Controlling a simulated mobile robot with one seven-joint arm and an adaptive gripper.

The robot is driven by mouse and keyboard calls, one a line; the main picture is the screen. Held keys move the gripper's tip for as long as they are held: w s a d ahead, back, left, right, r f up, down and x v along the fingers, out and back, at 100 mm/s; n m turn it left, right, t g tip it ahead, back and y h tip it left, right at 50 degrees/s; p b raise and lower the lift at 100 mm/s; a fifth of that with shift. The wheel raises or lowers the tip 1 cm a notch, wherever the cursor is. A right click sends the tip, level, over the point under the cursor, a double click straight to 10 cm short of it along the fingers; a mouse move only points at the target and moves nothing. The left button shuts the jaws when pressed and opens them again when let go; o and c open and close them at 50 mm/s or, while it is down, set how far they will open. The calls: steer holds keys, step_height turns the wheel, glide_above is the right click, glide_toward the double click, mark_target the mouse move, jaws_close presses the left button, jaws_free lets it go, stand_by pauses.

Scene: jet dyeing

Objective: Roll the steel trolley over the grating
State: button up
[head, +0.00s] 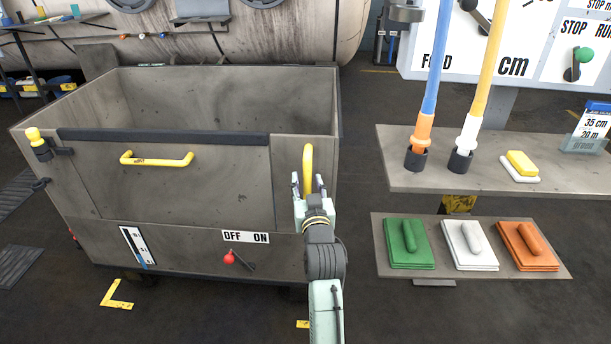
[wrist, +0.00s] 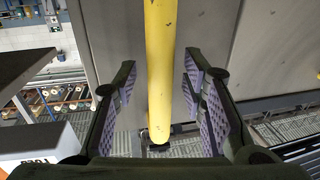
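The steel trolley (head: 180,190) is a large open grey bin, standing left of centre in the head view and appearing empty. A yellow vertical handle (head: 308,165) is on its right front, and a yellow horizontal handle (head: 157,160) is on its front panel. My gripper (head: 308,188) is at the vertical handle. In the wrist view the yellow bar (wrist: 160,65) runs between the two open fingers (wrist: 160,92), with gaps on both sides. Dark grating (head: 15,264) lies on the floor left of the trolley; slatted grating also shows in the wrist view (wrist: 190,150).
A red-knobbed lever (head: 230,259) sits below an OFF ON label (head: 246,237) on the trolley. Yellow corner marks (head: 116,296) are on the floor. Shelves (head: 390,175) with coloured pads and rods stand close on the right. A large steel vessel (head: 250,40) is behind.

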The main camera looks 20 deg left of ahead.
steer(key=shift+w+a, duration=0.15)
steer(key=shift+w, duration=0.1)
steer(key=shift+s, duration=0.1)
steer(key=shift+c, duration=0.5)
jaws_close()
steer(key=shift+r, duration=0.1)
